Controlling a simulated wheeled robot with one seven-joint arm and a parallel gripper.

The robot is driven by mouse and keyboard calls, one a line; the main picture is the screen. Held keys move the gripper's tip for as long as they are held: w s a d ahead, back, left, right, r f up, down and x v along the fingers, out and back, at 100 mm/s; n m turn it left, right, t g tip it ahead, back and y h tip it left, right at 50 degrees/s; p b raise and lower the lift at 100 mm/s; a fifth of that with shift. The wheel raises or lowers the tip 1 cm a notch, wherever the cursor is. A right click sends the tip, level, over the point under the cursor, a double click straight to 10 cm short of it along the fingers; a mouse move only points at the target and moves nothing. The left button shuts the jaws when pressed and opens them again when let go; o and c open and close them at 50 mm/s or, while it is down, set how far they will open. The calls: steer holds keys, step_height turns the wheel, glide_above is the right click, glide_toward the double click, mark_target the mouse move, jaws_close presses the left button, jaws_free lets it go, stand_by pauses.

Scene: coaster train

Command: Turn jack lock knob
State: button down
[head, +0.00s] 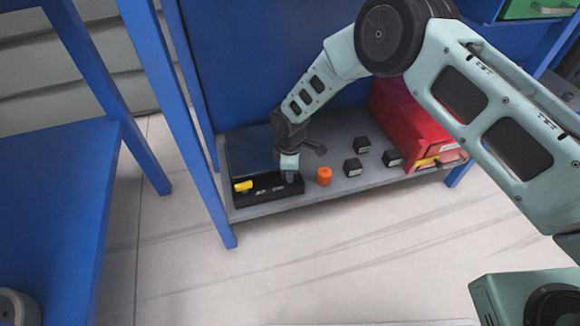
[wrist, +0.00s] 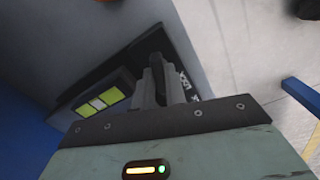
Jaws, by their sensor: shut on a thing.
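A low black unit (head: 262,192) lies on the grey lower shelf, with a yellow handle-like part (head: 243,186) at its left end. My gripper (head: 290,176) reaches down onto the right end of this unit. In the wrist view, my gripper (wrist: 164,80) has its two grey fingers close together around a dark upright piece, the knob (wrist: 157,62), on the black unit. The fingers hide much of the knob, so its turn angle cannot be told. A yellow-green and white panel (wrist: 98,104) lies beside the fingers.
An orange cylinder (head: 324,176) and several small black blocks (head: 352,167) stand on the shelf to the right. A red box (head: 408,128) is farther right. Blue posts (head: 182,125) frame the shelf at the left. The floor (head: 300,255) in front is clear.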

steer(key=m+p, duration=0.2)
steer(key=m, duration=0.4)
steer(key=m+p, duration=0.1)
steer(key=m, duration=0.6)
steer(key=shift+p, duration=0.3)
stand_by(0.4)
steer(key=c, duration=1.4)
jaws_free()
steer(key=shift+c, duration=0.2)
steer(key=shift+r, duration=0.1)
step_height(320, 180, up, 17)
steer(key=p, duration=0.5)
